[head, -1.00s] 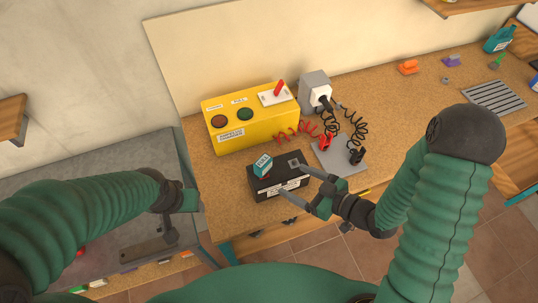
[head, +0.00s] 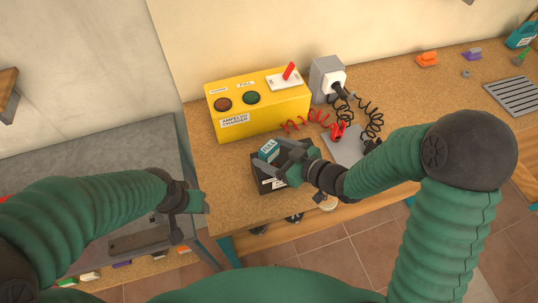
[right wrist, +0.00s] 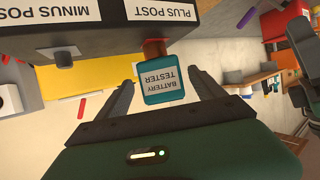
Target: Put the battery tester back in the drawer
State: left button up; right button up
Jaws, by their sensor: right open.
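The battery tester (head: 269,150) is a small teal block with a white label. It stands on the black battery (head: 258,180) on the cork-topped bench. In the right wrist view the tester (right wrist: 163,83) sits against the plus post at the battery's edge (right wrist: 110,25). My right gripper (head: 274,162) is open, its fingers on either side of the tester with gaps visible in the right wrist view (right wrist: 165,85). My left gripper (head: 190,197) is at the left, away from the battery; its jaw state is unclear. I cannot make out an open drawer.
A yellow charger (head: 258,108) with a red switch stands behind the battery. A grey plug box (head: 326,78), coiled leads and a red clamp (head: 338,131) are to its right. A grey-topped bench (head: 90,165) is at left. Cork left of the battery is clear.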

jog(key=x, duration=0.4)
jog(key=shift+w+a+r, duration=0.1)
jog(key=shift+a+r, duration=0.1)
jog(key=shift+a, duration=0.1)
grip_shut()
jog(key=shift+r, duration=0.15)
